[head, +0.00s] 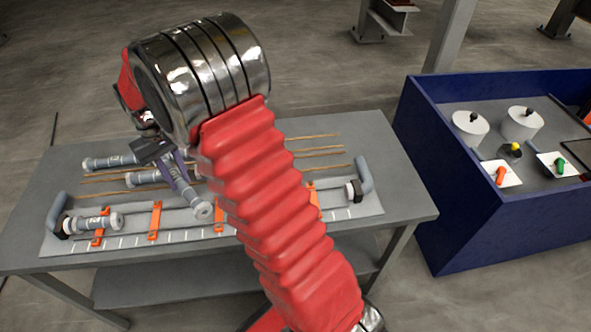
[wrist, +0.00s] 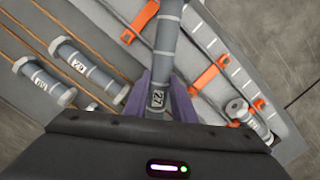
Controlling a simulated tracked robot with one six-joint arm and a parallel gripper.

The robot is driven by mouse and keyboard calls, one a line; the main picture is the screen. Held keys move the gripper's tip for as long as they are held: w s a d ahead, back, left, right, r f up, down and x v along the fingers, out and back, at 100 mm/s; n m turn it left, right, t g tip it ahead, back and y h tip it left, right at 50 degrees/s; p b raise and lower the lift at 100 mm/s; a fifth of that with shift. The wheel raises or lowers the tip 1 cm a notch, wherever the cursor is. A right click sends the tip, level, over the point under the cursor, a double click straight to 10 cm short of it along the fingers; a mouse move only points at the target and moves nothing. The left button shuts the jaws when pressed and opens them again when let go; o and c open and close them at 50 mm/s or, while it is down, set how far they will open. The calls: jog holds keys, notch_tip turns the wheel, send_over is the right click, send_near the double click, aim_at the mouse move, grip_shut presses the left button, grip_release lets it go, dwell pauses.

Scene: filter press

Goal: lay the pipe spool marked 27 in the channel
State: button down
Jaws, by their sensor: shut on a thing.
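My gripper (head: 178,170) is shut on the grey pipe spool marked 27 (wrist: 166,50). Its purple fingers (wrist: 160,97) grip the spool on both sides near the number label. In the head view the spool (head: 188,196) slants from the gripper down towards the right, its pale end over the channel area. The channel (head: 183,222) runs along the front of the table, with orange brackets across it and a pipe elbow at each end. My arm hides part of its right half. I cannot tell the spool's height above it.
Another spool (head: 93,223) lies at the channel's left end. Two more spools (head: 110,162) (head: 148,177) lie behind, by thin brown rods (head: 315,150). A blue-sided console (head: 455,215) with knobs stands right of the table.

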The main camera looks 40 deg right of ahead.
jog(key=s+d+r+m+t+y, duration=0.1)
jog(key=s+d+r+m+t, duration=0.1)
jog(key=s+d+m, duration=2.1)
jog(key=shift+r+m, duration=0.6)
jog(key=shift+m, duration=0.3)
jog(key=shift+s+a+f, duration=0.1)
jog(key=shift+f, duration=0.1)
jog(key=shift+f, duration=4.1)
